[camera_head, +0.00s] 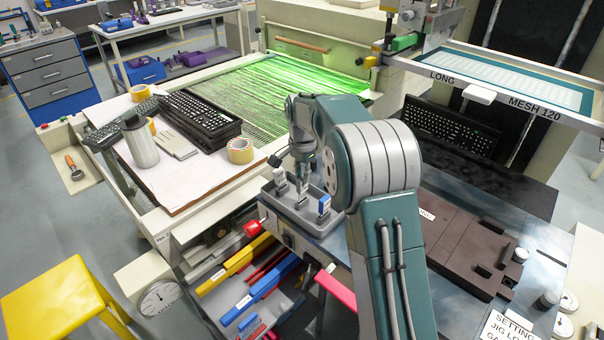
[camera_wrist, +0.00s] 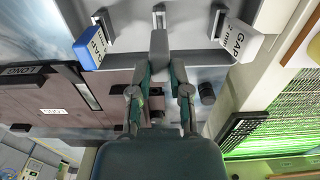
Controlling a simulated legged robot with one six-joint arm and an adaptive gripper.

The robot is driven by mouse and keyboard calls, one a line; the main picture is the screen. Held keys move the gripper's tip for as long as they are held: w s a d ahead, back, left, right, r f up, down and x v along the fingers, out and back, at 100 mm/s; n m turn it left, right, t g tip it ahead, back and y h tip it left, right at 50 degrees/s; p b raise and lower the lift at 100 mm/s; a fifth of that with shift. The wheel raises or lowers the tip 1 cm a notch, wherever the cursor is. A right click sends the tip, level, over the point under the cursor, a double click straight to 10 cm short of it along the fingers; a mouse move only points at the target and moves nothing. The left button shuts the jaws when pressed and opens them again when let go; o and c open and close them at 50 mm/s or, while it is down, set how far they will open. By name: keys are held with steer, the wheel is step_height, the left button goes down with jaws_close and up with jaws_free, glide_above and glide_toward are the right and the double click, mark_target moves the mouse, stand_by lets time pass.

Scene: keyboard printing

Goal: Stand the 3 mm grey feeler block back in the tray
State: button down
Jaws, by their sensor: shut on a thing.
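The grey feeler block (camera_wrist: 159,45) is between my fingertips in the wrist view, upright over the middle of the grey tray. My gripper (camera_wrist: 160,68) is shut on it. In the head view the grey block (camera_head: 302,190) shows below my gripper (camera_head: 303,174), between the two other blocks. The tray (camera_head: 285,214) sits near the bench edge. A blue-and-white block (camera_wrist: 91,48) and a white block (camera_wrist: 235,40) stand at its two sides. I cannot tell whether the grey block's lower end touches the tray floor or its middle holder (camera_wrist: 159,10).
A brown jig plate (camera_head: 465,245) lies right of my arm, with small dark knobs near it. Keyboards (camera_head: 200,115) and tape rolls lie on the white table at left. Coloured bars (camera_head: 250,290) fill a shelf below. A yellow stool (camera_head: 60,300) stands front left.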

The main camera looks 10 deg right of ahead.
steer(key=shift+f, duration=0.25)
steer(key=shift+f, duration=0.95)
steer(key=c, duration=0.5)
jaws_free()
steer(key=shift+r, duration=3.1)
step_height(320, 180, up, 12)
